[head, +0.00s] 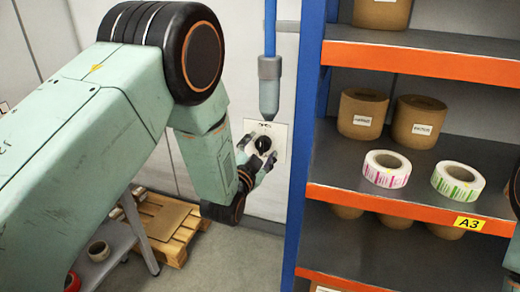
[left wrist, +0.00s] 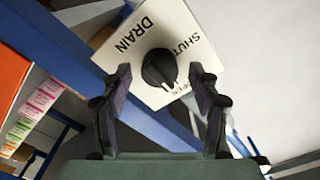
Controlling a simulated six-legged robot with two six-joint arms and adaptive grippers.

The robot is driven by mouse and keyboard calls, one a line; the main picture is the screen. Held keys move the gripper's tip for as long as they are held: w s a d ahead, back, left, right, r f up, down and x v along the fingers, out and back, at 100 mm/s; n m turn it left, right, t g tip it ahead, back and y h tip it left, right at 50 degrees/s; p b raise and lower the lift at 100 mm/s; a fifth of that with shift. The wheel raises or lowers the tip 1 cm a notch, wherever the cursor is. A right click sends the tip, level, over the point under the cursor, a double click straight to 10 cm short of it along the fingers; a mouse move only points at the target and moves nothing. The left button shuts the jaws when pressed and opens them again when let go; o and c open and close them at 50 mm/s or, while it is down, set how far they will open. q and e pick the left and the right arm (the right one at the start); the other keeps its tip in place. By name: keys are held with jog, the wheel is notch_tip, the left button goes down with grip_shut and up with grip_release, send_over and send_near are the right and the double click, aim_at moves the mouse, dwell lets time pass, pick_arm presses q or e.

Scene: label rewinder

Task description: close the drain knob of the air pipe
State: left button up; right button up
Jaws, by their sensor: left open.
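The drain knob (head: 263,145) is black and round, on a white plate (head: 280,131) below the air pipe (head: 270,28), which is blue and ends in a grey fitting (head: 269,88). In the left wrist view the knob (left wrist: 159,68) sits on the plate (left wrist: 140,38) lettered DRAIN, SHUT and OPEN. A small white mark at the knob's edge points towards OPEN. My left gripper (head: 257,166) is open in front of the plate. Its fingers (left wrist: 160,78) stand on either side of the knob with visible gaps. My right gripper is not shown.
A blue and orange shelf (head: 420,60) stands close to the right of the knob, holding brown rolls (head: 362,113) and label rolls (head: 387,169). A wooden pallet (head: 172,228) and a grey rack (head: 120,246) are low at left.

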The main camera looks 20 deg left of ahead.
pick_arm(q)
jog(key=c, duration=1.2)
jog(key=shift+o, duration=0.2)
jog(key=shift+n, duration=0.4)
jog(key=n, duration=0.3)
jog(key=shift+n, duration=0.4)
jog(key=n, duration=0.4)
jog(key=shift+n, duration=0.3)
jog(key=n, duration=0.4)
jog(key=shift+p, duration=0.35)
jog(key=n, duration=0.4)
jog(key=shift+n, duration=0.6)
